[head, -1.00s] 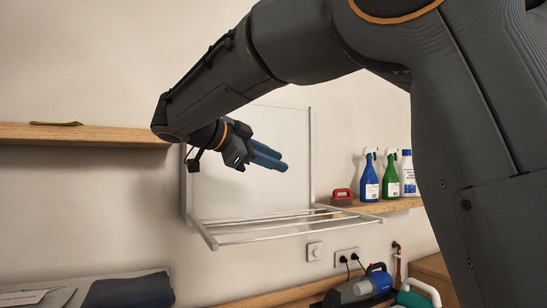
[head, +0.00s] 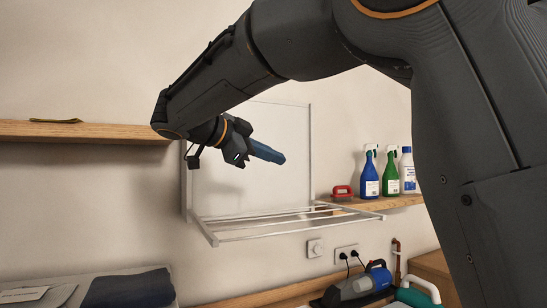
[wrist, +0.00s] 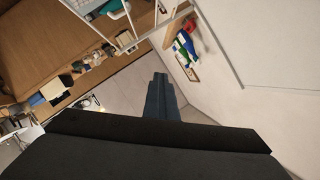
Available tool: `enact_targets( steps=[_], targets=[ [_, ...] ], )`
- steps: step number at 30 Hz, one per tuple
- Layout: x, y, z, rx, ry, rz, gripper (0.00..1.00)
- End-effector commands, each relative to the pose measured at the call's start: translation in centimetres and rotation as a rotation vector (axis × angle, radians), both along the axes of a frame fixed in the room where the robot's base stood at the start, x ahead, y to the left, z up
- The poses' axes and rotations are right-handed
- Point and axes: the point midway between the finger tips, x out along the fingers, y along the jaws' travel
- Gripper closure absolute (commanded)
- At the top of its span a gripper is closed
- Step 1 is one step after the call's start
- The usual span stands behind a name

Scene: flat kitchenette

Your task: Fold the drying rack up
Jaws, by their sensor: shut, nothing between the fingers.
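The drying rack (head: 285,235) is a pale metal frame of bars on the wall in the head view. It stands out roughly level from the bottom of an upright white back panel (head: 285,135). My gripper (head: 281,158) is in front of the panel and above the rack's bars, apart from them. Its blue fingers are together and empty, pointing right and slightly down. In the wrist view the shut fingers (wrist: 161,95) show in the middle, and part of the rack's bars (wrist: 150,28) shows at the top.
A wooden shelf (head: 80,131) is at left. Below are a wall socket (head: 346,253), a blue-grey appliance (head: 357,288) and folded dark cloth (head: 128,289).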

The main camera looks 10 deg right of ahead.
Motion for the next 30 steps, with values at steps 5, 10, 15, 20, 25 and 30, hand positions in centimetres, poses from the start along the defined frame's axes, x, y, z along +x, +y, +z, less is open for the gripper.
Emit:
enact_targets(
  steps=[5,10,15,20,25,30],
  targets=[
    [0.0,0.0,0.0,0.0,0.0,0.0,1.0],
    [0.0,0.0,0.0,0.0,0.0,0.0,1.0],
    [0.0,0.0,0.0,0.0,0.0,0.0,1.0],
    [0.0,0.0,0.0,0.0,0.0,0.0,1.0],
    [0.0,0.0,0.0,0.0,0.0,0.0,0.88],
    [0.0,0.0,0.0,0.0,0.0,0.0,0.77]
  ],
)
